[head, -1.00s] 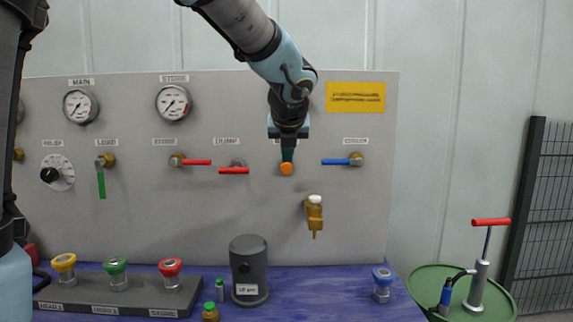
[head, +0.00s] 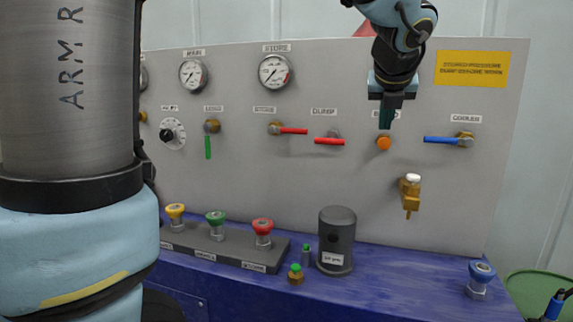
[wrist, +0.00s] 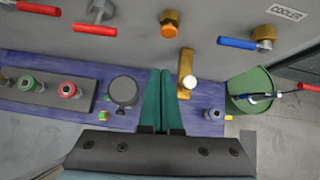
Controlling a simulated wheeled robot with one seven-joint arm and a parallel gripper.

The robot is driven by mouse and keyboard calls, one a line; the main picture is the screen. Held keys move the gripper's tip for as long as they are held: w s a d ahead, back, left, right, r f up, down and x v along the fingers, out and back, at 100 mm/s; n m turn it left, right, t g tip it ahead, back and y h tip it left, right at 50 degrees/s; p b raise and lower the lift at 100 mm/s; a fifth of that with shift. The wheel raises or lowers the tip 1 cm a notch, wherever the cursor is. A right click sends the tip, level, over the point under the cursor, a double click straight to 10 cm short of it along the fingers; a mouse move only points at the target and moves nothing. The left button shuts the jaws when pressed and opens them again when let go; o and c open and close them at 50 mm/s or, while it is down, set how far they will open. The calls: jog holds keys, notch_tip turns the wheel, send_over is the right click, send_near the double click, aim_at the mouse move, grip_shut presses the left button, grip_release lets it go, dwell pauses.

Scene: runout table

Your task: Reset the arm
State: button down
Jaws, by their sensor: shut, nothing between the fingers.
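My arm comes down from the top of the head view, in front of the upright grey panel (head: 330,190). My gripper (head: 386,124) has its dark green fingers together, with nothing between them. Its tips point down and show just above the orange button (head: 384,143) in the picture, with a small gap. In the wrist view the closed fingers (wrist: 160,72) show near the middle, and the orange button (wrist: 169,31) is beyond the tips. The label above the button is mostly hidden by the gripper.
Red-handled valves (head: 292,130) and a blue-handled valve (head: 442,140) flank the button. A brass fitting (head: 410,192) juts out below it. A dark cylinder (head: 337,235) and coloured couplings (head: 215,222) stand on the blue bench (head: 385,285). A green tub (wrist: 252,82) stands at the right.

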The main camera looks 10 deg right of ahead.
jog(key=w+a+f+n+g+y, duration=0.3)
jog(key=a+f+n, duration=1.2)
jog(key=a+n, duration=0.35)
jog(key=s+a+f+n+g, duration=0.2)
jog(key=s+a+f+n, duration=0.2)
jog(key=a+n, duration=0.4)
jog(key=s+a+f+n+g, duration=0.1)
jog(key=s+a+f+n, duration=0.4)
jog(key=n, duration=0.7)
jog(key=a+f, duration=0.2)
jog(key=a, duration=0.1)
jog(key=shift+a+g+y, duration=0.25)
jog(key=shift+g+y, duration=0.05)
jog(key=shift+g, duration=0.1)
jog(key=shift+f, duration=0.1)
